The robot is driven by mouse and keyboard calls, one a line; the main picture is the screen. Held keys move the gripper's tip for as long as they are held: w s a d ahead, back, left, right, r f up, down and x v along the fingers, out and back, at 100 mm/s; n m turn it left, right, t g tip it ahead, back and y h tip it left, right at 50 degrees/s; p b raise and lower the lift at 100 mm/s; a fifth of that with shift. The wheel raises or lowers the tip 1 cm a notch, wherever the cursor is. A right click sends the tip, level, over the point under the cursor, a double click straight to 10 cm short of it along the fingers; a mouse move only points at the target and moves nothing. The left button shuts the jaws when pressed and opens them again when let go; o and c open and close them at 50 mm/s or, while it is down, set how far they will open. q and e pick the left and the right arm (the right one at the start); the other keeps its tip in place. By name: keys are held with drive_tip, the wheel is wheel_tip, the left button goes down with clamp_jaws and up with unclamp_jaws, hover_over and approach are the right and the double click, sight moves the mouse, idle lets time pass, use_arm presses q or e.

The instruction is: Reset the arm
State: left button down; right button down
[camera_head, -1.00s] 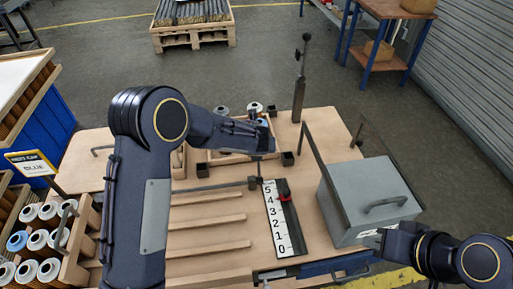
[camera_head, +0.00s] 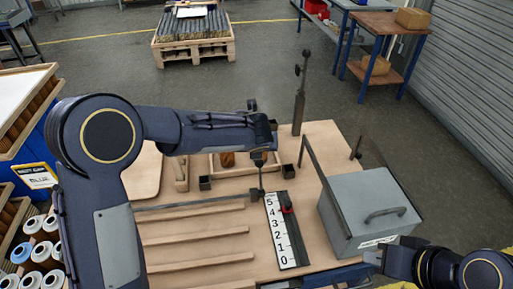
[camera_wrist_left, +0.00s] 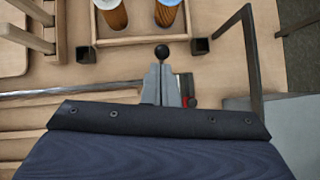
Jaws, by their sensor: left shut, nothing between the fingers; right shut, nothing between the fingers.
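My left arm reaches in from the left across the workbench (camera_head: 222,262). Its gripper (camera_head: 259,178) points down over the bench, just left of the numbered scale. In the left wrist view the grey fingers (camera_wrist_left: 162,86) are together with nothing between them. A black ball knob (camera_wrist_left: 162,52) shows just past their tips; I cannot tell whether they touch. My right gripper (camera_head: 371,257) is at the right, by the front lower edge of the grey box (camera_head: 368,206). It is small and partly cut off from clear sight, but shut and empty.
The numbered scale (camera_head: 274,232) with a red marker (camera_head: 287,210) lies mid-bench. A wooden tray (camera_wrist_left: 130,41) holds orange-brown cartridges (camera_wrist_left: 113,14). A dark post (camera_head: 299,97) rises at the back. A metal frame (camera_head: 318,165) stands beside the grey box. More cartridges (camera_head: 40,251) stand at left.

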use_arm(q)
drive_tip(key=s+a+r+n+g, duration=0.1)
drive_tip(key=s+a+r+n, duration=0.3)
drive_tip(key=s+a+n, duration=0.45)
drive_tip(key=s+a+r+n+g, duration=0.1)
drive_tip(key=s+a+r+n, duration=0.2)
drive_tip(key=s+a+n, duration=0.5)
drive_tip(key=s+n+h, duration=0.4)
drive_tip(key=s+n, duration=1.3)
drive_tip(key=n, duration=0.3)
drive_tip(key=shift+s+f, duration=0.35)
drive_tip(key=shift+f, duration=0.1)
